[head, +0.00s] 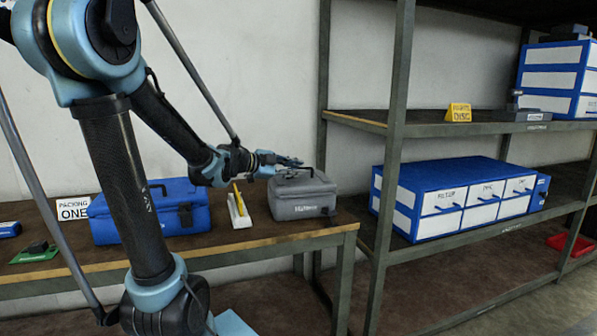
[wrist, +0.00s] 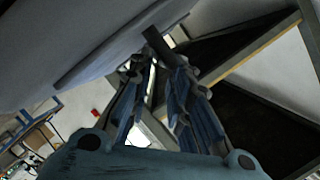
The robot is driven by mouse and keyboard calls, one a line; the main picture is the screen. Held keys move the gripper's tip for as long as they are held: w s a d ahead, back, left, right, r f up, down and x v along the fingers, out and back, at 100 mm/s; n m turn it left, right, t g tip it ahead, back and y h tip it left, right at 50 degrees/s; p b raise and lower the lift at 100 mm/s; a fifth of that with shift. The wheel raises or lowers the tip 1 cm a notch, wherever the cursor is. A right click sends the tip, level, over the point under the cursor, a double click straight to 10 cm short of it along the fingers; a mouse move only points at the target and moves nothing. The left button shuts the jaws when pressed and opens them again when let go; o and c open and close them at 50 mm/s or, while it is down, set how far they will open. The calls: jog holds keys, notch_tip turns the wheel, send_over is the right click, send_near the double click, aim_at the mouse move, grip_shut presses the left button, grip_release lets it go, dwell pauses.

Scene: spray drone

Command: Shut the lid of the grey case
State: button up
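The grey case (head: 303,200) stands on the right end of the wooden bench, and its lid looks down on its body in the head view. A dark handle (head: 297,170) is on its top. My gripper (head: 291,162) is just above the back left part of the lid; I cannot tell whether it touches. In the wrist view my gripper (wrist: 158,68) shows two fingers close together with a narrow gap, and nothing clearly held. A large grey surface, probably the case (wrist: 85,45), fills the upper left there, with a dark bar just past the fingertips.
A yellow item in a white holder (head: 239,208) stands left of the grey case, then a blue case (head: 120,215) and a "Packing One" sign (head: 73,208). A metal shelf with blue drawer boxes (head: 455,200) is to the right. A wall is behind.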

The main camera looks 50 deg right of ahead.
jog(key=shift+v, duration=4.2)
jog(key=shift+s, duration=0.1)
